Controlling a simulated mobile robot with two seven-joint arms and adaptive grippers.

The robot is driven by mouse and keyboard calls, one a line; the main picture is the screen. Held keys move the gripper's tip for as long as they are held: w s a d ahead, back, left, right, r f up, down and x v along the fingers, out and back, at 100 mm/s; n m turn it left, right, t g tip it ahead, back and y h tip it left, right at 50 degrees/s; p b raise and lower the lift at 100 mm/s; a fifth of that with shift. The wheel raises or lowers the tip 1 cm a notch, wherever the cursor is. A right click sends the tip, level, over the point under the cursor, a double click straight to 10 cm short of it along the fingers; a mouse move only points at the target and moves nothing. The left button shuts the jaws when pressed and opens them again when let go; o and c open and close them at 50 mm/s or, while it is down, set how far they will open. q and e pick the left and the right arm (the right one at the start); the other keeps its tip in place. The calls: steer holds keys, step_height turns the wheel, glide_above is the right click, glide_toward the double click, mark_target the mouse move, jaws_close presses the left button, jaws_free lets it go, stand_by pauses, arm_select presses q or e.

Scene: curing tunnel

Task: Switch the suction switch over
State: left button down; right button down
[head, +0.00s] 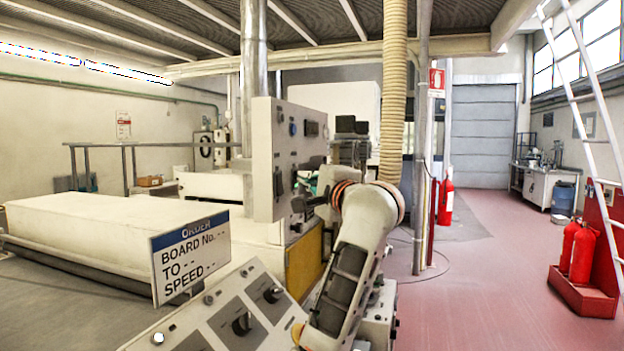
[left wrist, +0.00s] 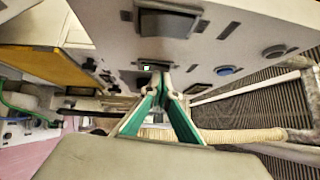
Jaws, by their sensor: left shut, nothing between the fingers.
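The grey upright control panel (head: 264,150) stands in the middle of the head view, with several switches and a blue button (head: 292,129) on its face. My left gripper (head: 302,203) is at the panel's lower right part, shut and empty. In the left wrist view its green-padded fingers (left wrist: 161,77) meet close to a dark rocker switch (left wrist: 155,50) with a small green light. I cannot tell whether they touch it. A second dark switch (left wrist: 168,20) sits beyond it. Labels are too small to read, so I cannot tell which is the suction switch. My right gripper is not in view.
A sloping console (head: 215,318) with dark knobs is at the bottom. On it stands an order sign (head: 190,255) reading "BOARD No. TO SPEED". A long pale machine bed (head: 100,222) lies left. Red extinguishers (head: 577,250) stand right. The red floor (head: 475,280) between is open.

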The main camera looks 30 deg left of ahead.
arm_select(q)
steer(key=shift+s+a+r+n+g+h+b, duration=0.2)
steer(key=shift+a+r+n+g+h+b, duration=0.2)
steer(key=shift+a+r+n+h, duration=0.15)
steer(key=shift+d, duration=0.1)
stand_by(0.3)
